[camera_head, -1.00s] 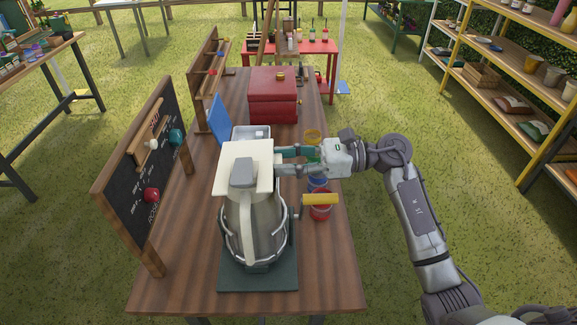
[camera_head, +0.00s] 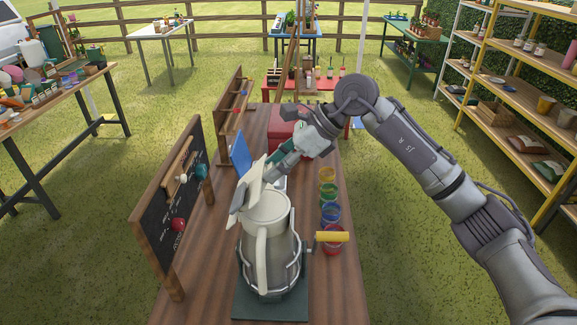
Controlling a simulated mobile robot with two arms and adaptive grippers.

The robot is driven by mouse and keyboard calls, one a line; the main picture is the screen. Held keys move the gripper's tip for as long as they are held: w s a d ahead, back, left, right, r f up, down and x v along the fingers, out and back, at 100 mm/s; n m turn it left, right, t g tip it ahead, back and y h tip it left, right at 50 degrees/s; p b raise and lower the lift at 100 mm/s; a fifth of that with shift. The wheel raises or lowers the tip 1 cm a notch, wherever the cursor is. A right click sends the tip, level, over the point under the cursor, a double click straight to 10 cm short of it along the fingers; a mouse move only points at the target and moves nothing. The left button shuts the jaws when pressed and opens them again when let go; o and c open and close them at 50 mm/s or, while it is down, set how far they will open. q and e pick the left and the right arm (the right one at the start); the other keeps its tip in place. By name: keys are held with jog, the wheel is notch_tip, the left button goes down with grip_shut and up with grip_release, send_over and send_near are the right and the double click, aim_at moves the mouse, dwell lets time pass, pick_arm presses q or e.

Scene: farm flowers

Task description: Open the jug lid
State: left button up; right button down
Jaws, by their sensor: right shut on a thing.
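A grey jug (camera_head: 272,245) with a pale handle stands upright in a wire holder on a dark green base (camera_head: 270,306) on the wooden table. Its cream lid (camera_head: 252,185) is tilted up steeply at the back left of the rim, and the pale top of the jug shows. My right gripper (camera_head: 272,178) is behind the lid and shut on it; its fingertips are partly hidden by the lid. My left gripper is not in view.
A yellow crank handle (camera_head: 332,237) sticks out right of the jug, near a row of coloured cups (camera_head: 329,192). A chalkboard (camera_head: 172,205) stands at the left table edge. A red box (camera_head: 283,122) is behind my right gripper.

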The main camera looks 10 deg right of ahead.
aim_at(250, 182)
jog(key=shift+w+a+r+h, duration=0.2)
jog(key=shift+a+r+h, duration=0.3)
jog(key=shift+r, duration=0.4)
jog(key=shift+w+a+r, duration=0.1)
jog(key=shift+a, duration=0.35)
jog(key=a, duration=0.2)
jog(key=w+a+r+b, duration=0.1)
jog(key=shift+a, duration=0.3)
jog(key=shift+r, duration=0.1)
jog(key=shift+d, duration=0.1)
